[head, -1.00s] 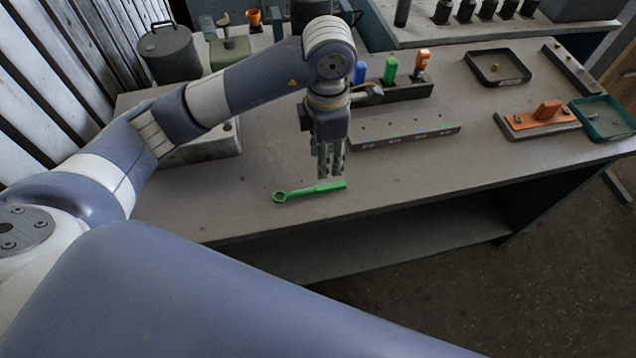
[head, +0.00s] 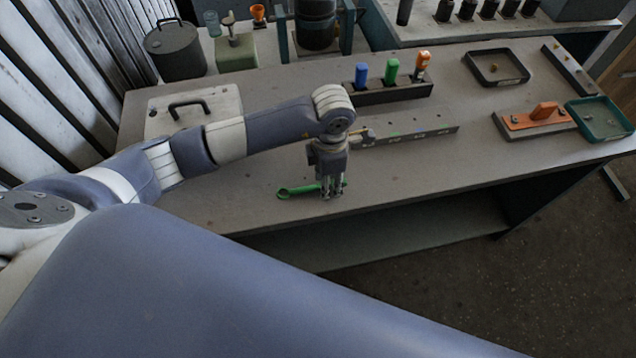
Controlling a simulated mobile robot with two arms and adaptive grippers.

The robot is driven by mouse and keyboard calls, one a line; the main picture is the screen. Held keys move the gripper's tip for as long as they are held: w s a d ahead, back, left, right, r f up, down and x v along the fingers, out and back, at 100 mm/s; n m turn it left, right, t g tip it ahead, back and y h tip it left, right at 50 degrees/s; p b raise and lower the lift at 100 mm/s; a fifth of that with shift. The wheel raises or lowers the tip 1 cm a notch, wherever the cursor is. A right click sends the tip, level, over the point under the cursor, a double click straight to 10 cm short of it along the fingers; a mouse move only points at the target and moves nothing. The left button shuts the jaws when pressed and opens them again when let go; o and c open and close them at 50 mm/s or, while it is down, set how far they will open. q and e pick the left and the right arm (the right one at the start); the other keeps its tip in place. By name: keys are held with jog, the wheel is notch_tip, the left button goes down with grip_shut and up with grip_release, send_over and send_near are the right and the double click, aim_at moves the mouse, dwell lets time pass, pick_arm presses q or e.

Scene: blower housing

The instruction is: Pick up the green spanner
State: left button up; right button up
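The green spanner (head: 298,191) lies on the grey workbench (head: 233,208) near its front edge, its ring end to the left. My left gripper (head: 331,195) points straight down over the spanner's handle, toward its right end. The fingers hide part of the handle, and a bit of green shows to their right. The fingertips are at about bench height. I cannot tell whether they are apart from the handle or closed on it. My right gripper is not in view.
A grey slotted rail (head: 420,136) lies behind the gripper. Behind it a dark holder (head: 388,93) carries blue, green and orange-handled tools. A pale case (head: 168,113) with a black handle stands at the left. An orange fixture (head: 541,116) and green tray (head: 606,131) are at the right.

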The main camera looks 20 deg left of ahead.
pick_arm(q)
grip_shut()
jog(key=shift+r, duration=0.1)
jog(key=shift+r+b, duration=0.65)
jog(key=shift+r, duration=0.1)
jog(key=shift+w+d+r+b, duration=0.1)
jog(key=shift+d+r+b, duration=0.45)
jog(key=shift+r+b, duration=0.25)
jog(key=d+b, duration=0.1)
jog(key=d, duration=0.3)
jog(key=w+d+r+b, duration=0.1)
jog(key=d+b, duration=0.1)
jog(key=d, duration=0.3)
jog(key=d+b, duration=0.2)
jog(key=d, duration=0.3)
jog(key=shift+w+r, duration=0.25)
jog(key=shift+w, duration=0.1)
jog(key=shift+d+r, duration=0.15)
jog(key=shift+d, duration=0.3)
jog(key=shift+a, duration=0.1)
